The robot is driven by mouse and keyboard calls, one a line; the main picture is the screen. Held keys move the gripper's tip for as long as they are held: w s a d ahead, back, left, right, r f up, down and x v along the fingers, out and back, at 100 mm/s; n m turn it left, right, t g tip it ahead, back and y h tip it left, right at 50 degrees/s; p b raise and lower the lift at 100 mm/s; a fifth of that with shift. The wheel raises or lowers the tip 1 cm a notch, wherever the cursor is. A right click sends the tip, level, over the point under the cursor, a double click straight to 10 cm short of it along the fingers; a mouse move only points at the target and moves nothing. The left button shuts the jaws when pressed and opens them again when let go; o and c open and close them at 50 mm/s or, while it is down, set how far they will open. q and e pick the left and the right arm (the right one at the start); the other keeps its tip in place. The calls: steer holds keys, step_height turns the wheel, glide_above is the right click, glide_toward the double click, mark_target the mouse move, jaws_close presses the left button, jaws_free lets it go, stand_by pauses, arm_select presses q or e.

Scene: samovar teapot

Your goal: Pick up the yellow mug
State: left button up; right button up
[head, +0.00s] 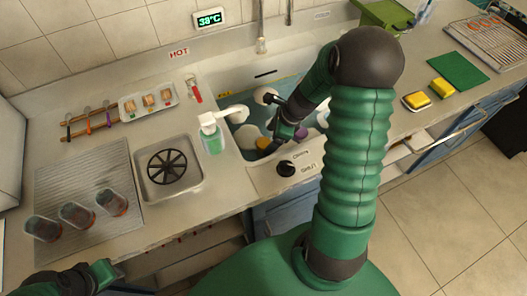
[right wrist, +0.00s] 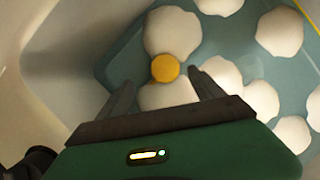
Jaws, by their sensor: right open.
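A yellow object (head: 263,143), mostly hidden by my right gripper, is in the sink in the head view. In the right wrist view a round yellow patch (right wrist: 165,68) shows among white foam; I take it as the yellow mug, and its handle cannot be seen. My right gripper (head: 274,145) reaches down into the sink. In the right wrist view its two fingers (right wrist: 162,90) are apart, with the yellow patch just beyond and between their tips. My left gripper (head: 100,272) is at the bottom left, over the counter's front edge, its fingers unclear.
White foam blobs (right wrist: 279,32) float in the sink water (right wrist: 130,60). A purple item (head: 301,133) lies right of my right gripper. A soap dispenser (head: 211,135) stands by the sink's left edge. Several glasses (head: 77,216) stand on the left drainboard.

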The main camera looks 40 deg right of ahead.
mark_target(267, 143)
steer(key=x, duration=0.2)
steer(key=d+b+x, duration=0.1)
steer(key=x, duration=0.5)
steer(key=shift+d+f+b, duration=0.15)
steer(key=shift+d+b, duration=0.15)
steer(key=shift+b, duration=0.1)
steer(key=shift+a, duration=0.5)
steer(key=shift+c, duration=0.5)
steer(key=shift+r, duration=0.2)
steer(key=shift+c, duration=1.2)
steer(key=shift+d+f, duration=0.1)
steer(key=shift+d, duration=0.2)
steer(key=c, duration=0.9)
arm_select(q)
steer(key=shift+d+f, duration=0.2)
steer(key=shift+f, duration=0.3)
steer(key=shift+d+f, duration=0.15)
steer(key=shift+f, duration=0.35)
arm_select(e)
steer(key=shift+a, duration=0.1)
steer(key=c, duration=0.3)
